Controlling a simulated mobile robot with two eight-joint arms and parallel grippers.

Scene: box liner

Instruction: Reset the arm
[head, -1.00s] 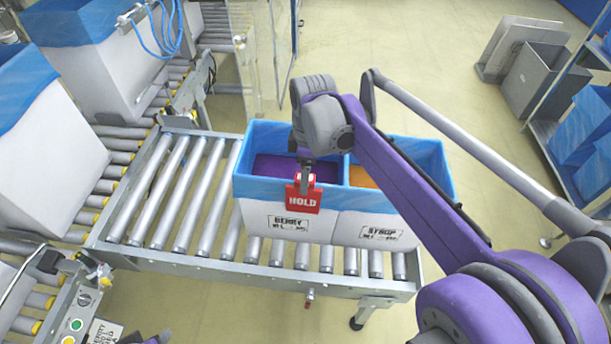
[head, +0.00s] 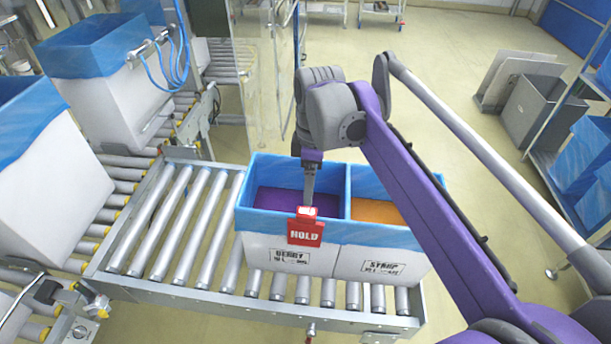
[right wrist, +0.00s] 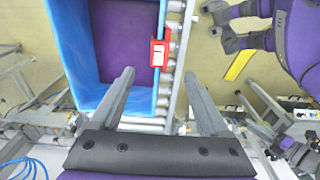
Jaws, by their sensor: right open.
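A red HOLD tag (head: 305,232) hangs on the front rim of the left box, marked BERRY (head: 290,257), which has a blue liner and purple contents. The tag also shows on the rim in the right wrist view (right wrist: 159,54). My right gripper (head: 309,188) points down just above and behind the tag. In the right wrist view its two fingers (right wrist: 161,78) are spread with nothing between them, and the tag is beyond the tips. My left gripper (right wrist: 228,28) shows only at the right of that view; its jaw state is unclear.
The neighbouring box marked SYRUP (head: 383,268) has orange contents and stands against the berry box on the roller conveyor (head: 190,215). Rollers to the left are bare. Other lined boxes (head: 45,180) stand at the left, and a shelf with blue bins (head: 590,150) at the right.

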